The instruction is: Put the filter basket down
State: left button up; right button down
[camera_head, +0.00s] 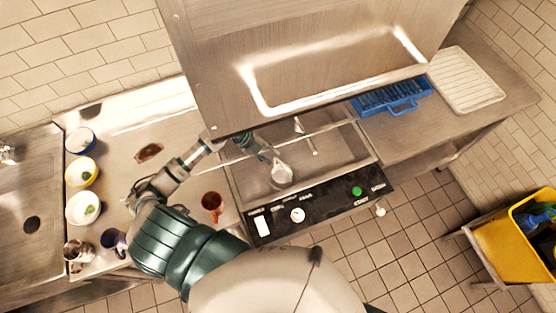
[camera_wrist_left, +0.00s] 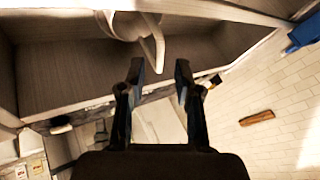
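The filter basket (camera_head: 282,173) is a pale, rounded piece inside the open wash tank of the machine. In the left wrist view the filter basket (camera_wrist_left: 122,24) shows at the top, with a pale handle hanging down from it. My left gripper (camera_head: 270,157) reaches into the tank, just above and behind the basket in the head view. In the left wrist view the left gripper (camera_wrist_left: 160,72) has its two dark fingers apart. The handle's end lies between the fingertips or just beyond them; no finger visibly presses on it. My right gripper is not in view.
The raised metal hood (camera_head: 310,50) hangs over the tank. A control panel (camera_head: 320,209) runs along the front. A red mug (camera_head: 211,202) stands left of it, with several bowls farther left. A blue rack (camera_head: 393,97) and a white ribbed tray (camera_head: 467,80) lie right.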

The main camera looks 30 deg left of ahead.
pick_arm(q)
jog(key=shift+d+r+v, duration=0.1)
jog(key=shift+d+v, duration=0.05)
jog(key=shift+v, duration=1.2)
jog(key=shift+d+r+v, duration=0.15)
jog(key=shift+d+v, duration=0.05)
jog(key=shift+v, duration=1.2)
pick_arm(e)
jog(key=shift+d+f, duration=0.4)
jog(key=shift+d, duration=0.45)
